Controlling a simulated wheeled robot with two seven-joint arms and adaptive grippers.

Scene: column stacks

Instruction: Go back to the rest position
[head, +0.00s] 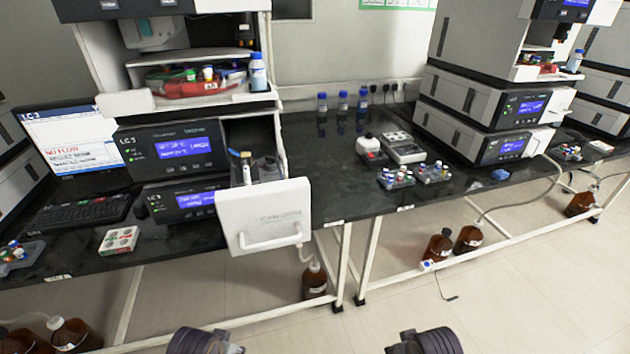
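Dark rounded parts of my own two arms show at the bottom edge of the head view, one left of centre and one right of centre. No gripper fingers show, so I cannot see whether either gripper holds anything. Both arm parts appear in front of the bench, over the floor, apart from the equipment. The left column stack has an open white compartment door or drawer (265,216) that sticks out past the bench's front edge.
The black bench (335,180) carries a monitor (75,140), a keyboard (80,213), vial trays (432,172) and a second stack (480,125). Brown bottles (314,281) stand below. The pale floor (330,325) between my arms is clear.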

